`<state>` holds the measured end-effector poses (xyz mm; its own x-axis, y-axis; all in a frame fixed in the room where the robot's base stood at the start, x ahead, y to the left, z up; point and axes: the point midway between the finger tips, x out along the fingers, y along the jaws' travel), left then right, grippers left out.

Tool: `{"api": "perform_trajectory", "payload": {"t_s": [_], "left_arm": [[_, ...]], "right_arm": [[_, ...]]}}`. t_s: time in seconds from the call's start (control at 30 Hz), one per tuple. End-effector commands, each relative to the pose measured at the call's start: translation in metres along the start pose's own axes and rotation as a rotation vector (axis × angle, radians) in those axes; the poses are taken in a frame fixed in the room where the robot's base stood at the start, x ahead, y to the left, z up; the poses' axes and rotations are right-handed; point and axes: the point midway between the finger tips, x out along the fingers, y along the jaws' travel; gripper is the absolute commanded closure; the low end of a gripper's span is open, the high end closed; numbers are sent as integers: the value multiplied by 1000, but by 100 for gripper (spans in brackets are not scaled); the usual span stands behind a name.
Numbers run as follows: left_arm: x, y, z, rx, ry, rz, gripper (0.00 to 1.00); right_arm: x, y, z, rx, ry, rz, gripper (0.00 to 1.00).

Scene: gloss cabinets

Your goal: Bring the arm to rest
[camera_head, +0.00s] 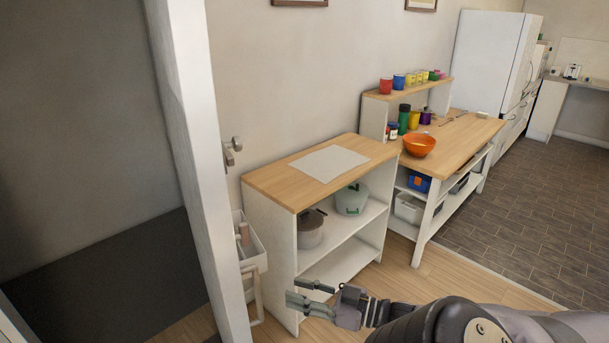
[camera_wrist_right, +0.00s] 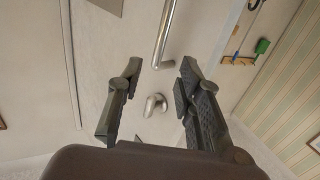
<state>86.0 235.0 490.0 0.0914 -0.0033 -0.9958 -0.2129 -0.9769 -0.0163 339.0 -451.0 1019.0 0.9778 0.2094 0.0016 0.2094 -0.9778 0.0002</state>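My right gripper (camera_head: 312,297) is at the lower middle of the head view, in front of the low white shelf unit. In the right wrist view its two fingers (camera_wrist_right: 152,105) stand apart with nothing between them. Beyond them in that view is a pale door (camera_wrist_right: 135,60) with a metal bar handle (camera_wrist_right: 166,35) and a round metal knob (camera_wrist_right: 155,104). The handle and knob are apart from the fingers. My right arm comes in from the lower right of the head view. My left gripper is not in view.
The shelf unit (camera_head: 262,181) has a wooden top with a white sheet (camera_head: 329,162); a pot (camera_head: 310,229) and a lidded container (camera_head: 352,198) stand inside. A workbench (camera_head: 462,140) holds an orange bowl (camera_head: 419,144). A white door edge (camera_head: 196,150) rises at left. Open floor lies right.

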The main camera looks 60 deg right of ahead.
Motion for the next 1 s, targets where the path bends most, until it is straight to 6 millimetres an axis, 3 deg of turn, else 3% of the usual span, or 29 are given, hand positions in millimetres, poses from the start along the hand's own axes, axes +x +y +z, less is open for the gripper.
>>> {"api": "perform_trajectory", "payload": {"t_s": [0.77,0.87,0.97,1.0], "left_arm": [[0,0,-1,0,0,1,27],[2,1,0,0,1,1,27],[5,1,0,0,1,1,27],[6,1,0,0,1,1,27]], "right_arm": [[-8,2,4,-1,-8,9,67],[-15,13,29,-8,-51,57,67],[-31,30,80,-17,-145,146,67],[-39,36,107,-21,-196,186,67]]}}
